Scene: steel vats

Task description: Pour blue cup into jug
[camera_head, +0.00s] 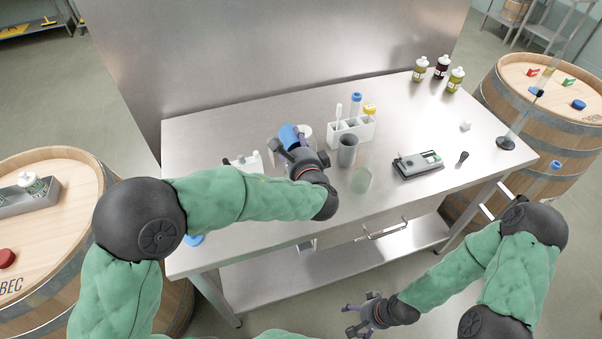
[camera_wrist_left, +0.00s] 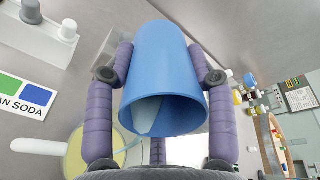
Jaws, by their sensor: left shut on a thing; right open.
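My left gripper (camera_head: 288,145) is shut on the blue cup (camera_head: 289,133) above the back-left part of the steel table. In the left wrist view the cup (camera_wrist_left: 165,70) sits between the two fingers, tilted, with its mouth towards the camera. Pale blue liquid shows inside its mouth, and a thin pale streak runs down left from it. Below is a round container with a handle and yellowish contents (camera_wrist_left: 80,155), which looks like the jug. In the head view my gripper hides most of that spot. My right gripper (camera_head: 360,314) is open and empty in front of the table.
A grey cylinder (camera_head: 347,151) and a greenish glass (camera_head: 361,180) stand right of my left gripper. Behind them is a white rack (camera_head: 352,130) with tubes. A device (camera_head: 417,164) lies further right. Bottles (camera_head: 420,69) stand at the back right.

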